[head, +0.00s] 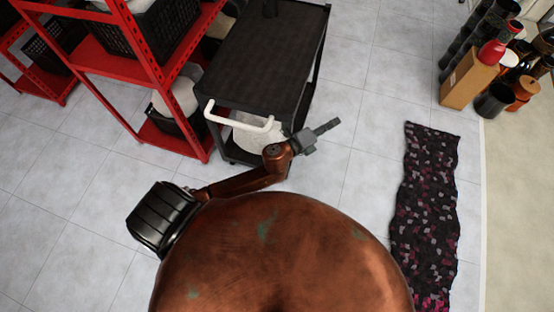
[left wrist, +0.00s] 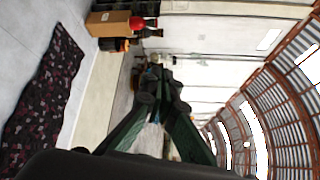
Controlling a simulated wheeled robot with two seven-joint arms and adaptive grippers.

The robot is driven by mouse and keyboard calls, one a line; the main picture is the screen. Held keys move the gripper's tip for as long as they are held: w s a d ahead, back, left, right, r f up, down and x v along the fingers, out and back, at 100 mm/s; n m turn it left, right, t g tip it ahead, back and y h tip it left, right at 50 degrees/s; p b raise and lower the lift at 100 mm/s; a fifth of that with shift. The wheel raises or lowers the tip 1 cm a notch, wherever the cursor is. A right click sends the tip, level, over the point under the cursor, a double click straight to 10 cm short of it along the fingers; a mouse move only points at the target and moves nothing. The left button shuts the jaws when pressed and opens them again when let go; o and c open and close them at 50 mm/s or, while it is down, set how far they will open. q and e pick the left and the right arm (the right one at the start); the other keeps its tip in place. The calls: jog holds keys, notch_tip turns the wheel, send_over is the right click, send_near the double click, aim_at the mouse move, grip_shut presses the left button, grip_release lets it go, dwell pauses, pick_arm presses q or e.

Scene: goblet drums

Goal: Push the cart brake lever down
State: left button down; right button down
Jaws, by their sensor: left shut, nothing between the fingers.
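The black cart (head: 262,60) stands at the top middle of the head view, with a dark flat top and a white handle (head: 238,118) at its near end. I cannot make out the brake lever; the cart's lower part is partly hidden by the handle and my left arm. My left gripper (head: 327,127) is just right of the cart's near end, pointing right and away from it. It is shut and empty. In the left wrist view its dark fingers (left wrist: 157,88) come together in front of the floor and wall, and no cart shows. My right gripper is not in view.
A red shelf rack (head: 150,68) with black crates stands close left of the cart. A dark patterned rug (head: 425,215) lies at the right. A cardboard box (head: 467,80) and several drums stand at the top right. Tiled floor between cart and rug is clear.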

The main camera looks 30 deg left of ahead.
pick_arm(q)
jog(key=s+d+r+m+g+h+p, duration=0.1)
jog(key=s+d+r+m+g+h, duration=0.2)
jog(key=d+m, duration=0.5)
jog(key=s+d+m+g+h, duration=0.45)
jog(key=d+m, duration=0.25)
jog(key=m, duration=0.2)
jog(key=s+f+m+g+y, duration=0.2)
jog(key=s+f+m+g, duration=0.4)
jog(key=m, duration=0.4)
jog(key=s+a+f+m+g+y+p, duration=0.1)
jog(key=s+a+f+m+y, duration=0.2)
jog(key=a+f+m+y, duration=0.7)
jog(key=w+a+y, duration=0.1)
jog(key=a, duration=0.5)
jog(key=a+f+m+y, duration=0.1)
jog(key=a, duration=0.6)
jog(key=w+a+f+m+y+p, duration=0.1)
jog(key=a, duration=0.6)
jog(key=shift+w+f, duration=0.2)
jog(key=shift+w, duration=0.1)
